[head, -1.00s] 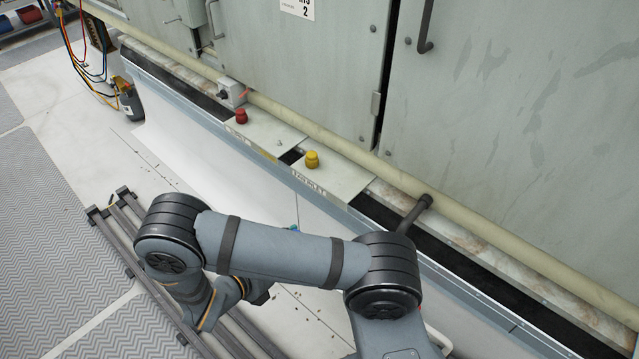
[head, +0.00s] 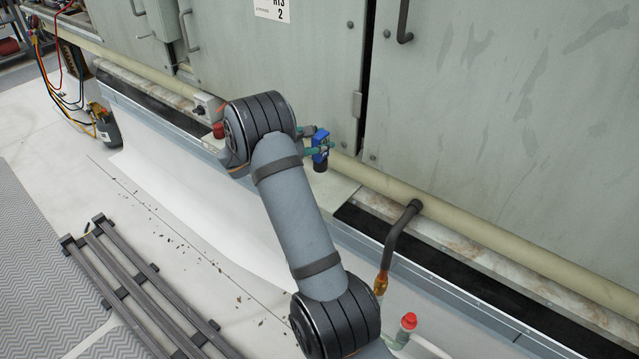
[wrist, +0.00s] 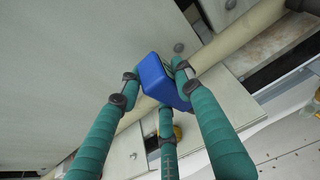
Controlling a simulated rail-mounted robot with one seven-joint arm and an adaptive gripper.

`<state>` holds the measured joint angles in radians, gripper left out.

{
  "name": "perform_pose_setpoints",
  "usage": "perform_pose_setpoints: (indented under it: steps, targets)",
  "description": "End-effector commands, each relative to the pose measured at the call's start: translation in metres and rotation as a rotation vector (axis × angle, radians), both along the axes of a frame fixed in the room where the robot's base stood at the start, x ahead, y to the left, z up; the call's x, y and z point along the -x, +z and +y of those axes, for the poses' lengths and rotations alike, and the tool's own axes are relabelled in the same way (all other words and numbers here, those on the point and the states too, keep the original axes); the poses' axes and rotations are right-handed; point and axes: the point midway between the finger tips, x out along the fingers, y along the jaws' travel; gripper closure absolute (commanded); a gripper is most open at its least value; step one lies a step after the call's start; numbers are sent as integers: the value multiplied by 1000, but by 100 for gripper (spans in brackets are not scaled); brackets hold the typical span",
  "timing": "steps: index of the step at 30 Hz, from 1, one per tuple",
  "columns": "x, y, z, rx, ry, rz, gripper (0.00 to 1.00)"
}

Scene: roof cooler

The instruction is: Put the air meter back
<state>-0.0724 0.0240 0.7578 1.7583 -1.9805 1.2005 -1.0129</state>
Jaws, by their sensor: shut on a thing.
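The air meter is a blue boxy device (head: 320,146) with a dark lower end, held in front of the grey cabinet doors in the head view. In the wrist view its blue body (wrist: 158,80) sits between the teal fingertips. My gripper (head: 313,145) is shut on it, and the fingers (wrist: 157,85) press from the sides. The meter is over the ledge plates (head: 343,190); whether it touches them I cannot tell. My arm hides much of the ledge in the head view.
A red knob (head: 218,130) is beside my wrist joint. A cream pipe (head: 375,180) runs along the cabinet base. A bent dark pipe (head: 398,235) and a red-capped valve (head: 408,321) stand right of my arm. Grey rails (head: 140,290) lie on the floor at lower left.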

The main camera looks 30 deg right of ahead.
Motion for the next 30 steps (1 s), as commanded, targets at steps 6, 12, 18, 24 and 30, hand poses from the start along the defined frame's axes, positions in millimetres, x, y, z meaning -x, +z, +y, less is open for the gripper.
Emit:
perform_pose_setpoints:
  steps: [6,12,18,24,30]
  targets:
    - [1,-40,0,-1,-1,3,100]
    - [1,-55,0,-1,-2,2,100]
    - [1,-82,0,-1,-2,0,100]
    - [0,-83,0,-1,-2,-2,100]
    - [1,-87,0,-2,-3,0,64]
